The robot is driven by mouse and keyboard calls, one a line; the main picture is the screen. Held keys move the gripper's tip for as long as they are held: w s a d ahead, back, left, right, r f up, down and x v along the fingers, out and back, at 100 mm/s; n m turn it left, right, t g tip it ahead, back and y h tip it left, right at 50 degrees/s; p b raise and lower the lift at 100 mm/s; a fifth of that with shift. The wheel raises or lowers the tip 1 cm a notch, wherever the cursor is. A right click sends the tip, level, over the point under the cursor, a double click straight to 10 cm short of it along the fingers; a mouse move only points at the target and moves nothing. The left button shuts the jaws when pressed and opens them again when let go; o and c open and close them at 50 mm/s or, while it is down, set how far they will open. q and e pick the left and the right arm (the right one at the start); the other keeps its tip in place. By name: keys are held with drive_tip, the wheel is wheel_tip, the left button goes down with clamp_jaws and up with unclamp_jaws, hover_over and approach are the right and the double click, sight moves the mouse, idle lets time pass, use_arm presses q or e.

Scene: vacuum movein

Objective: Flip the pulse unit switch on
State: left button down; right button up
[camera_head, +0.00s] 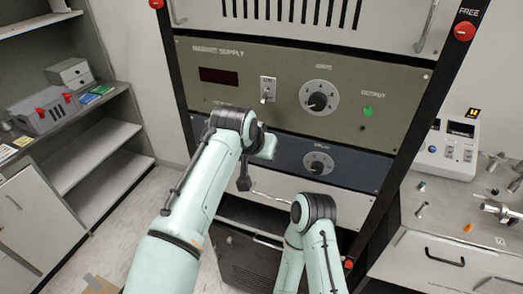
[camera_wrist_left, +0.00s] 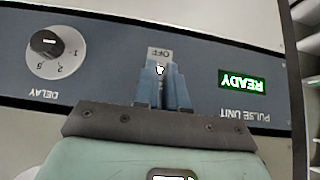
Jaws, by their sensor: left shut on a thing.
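The pulse unit is a dark blue panel, seen in the head view (camera_head: 350,170) below the magnet supply and upside down in the left wrist view (camera_wrist_left: 110,75). Its switch (camera_wrist_left: 159,70) shows in the wrist view as a small pale tip between the fingertips, close to the OFF label. The rest of the lever and the other label are hidden by the fingers. My left gripper (camera_wrist_left: 162,76) is at the panel, its blue fingers shut on the switch. In the head view my left arm covers the switch. My right gripper is out of view; only its arm shows.
A DELAY knob (camera_wrist_left: 57,47) and a green READY display (camera_wrist_left: 242,81) flank the switch. The magnet supply (camera_head: 220,55) above has its own switch (camera_head: 267,90) and knob (camera_head: 319,98). A bench (camera_head: 450,225) stands right, shelves (camera_head: 105,145) left.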

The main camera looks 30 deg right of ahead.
use_arm(q)
drive_tip(key=c, duration=1.2)
unclamp_jaws()
drive_tip(key=v, duration=1.3)
drive_tip(key=shift+a+r, duration=0.2)
drive_tip(key=shift+f, duration=0.1)
